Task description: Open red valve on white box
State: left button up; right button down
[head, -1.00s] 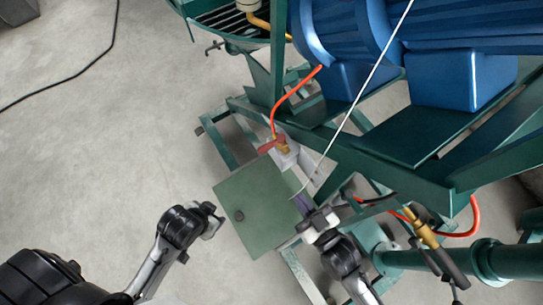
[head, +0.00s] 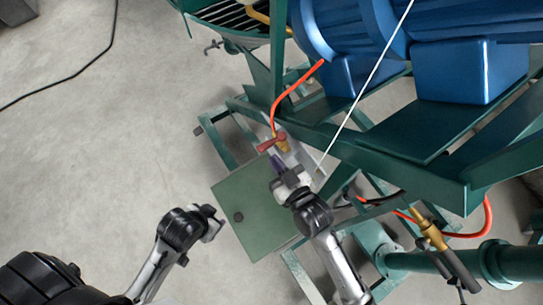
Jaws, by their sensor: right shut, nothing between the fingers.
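The red valve handle (head: 271,142) sits on a brass fitting at the end of a red hose (head: 290,92), on the upper part of a small white box (head: 309,158). The box is partly hidden by my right gripper and arm. My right gripper (head: 276,163) is shut and empty, its purple fingertips just below the red handle; I cannot tell whether they touch. My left gripper (head: 217,223) is at the lower left, beside the green panel and well apart from the valve. Its fingers are too small to tell whether they are open.
Green frame beams (head: 350,155) and a blue motor (head: 450,75) fill the upper right. A thin white line (head: 372,75) crosses the view. A brass-handled valve (head: 427,230) is at the right.

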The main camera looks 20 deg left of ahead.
jog(key=shift+x, duration=1)
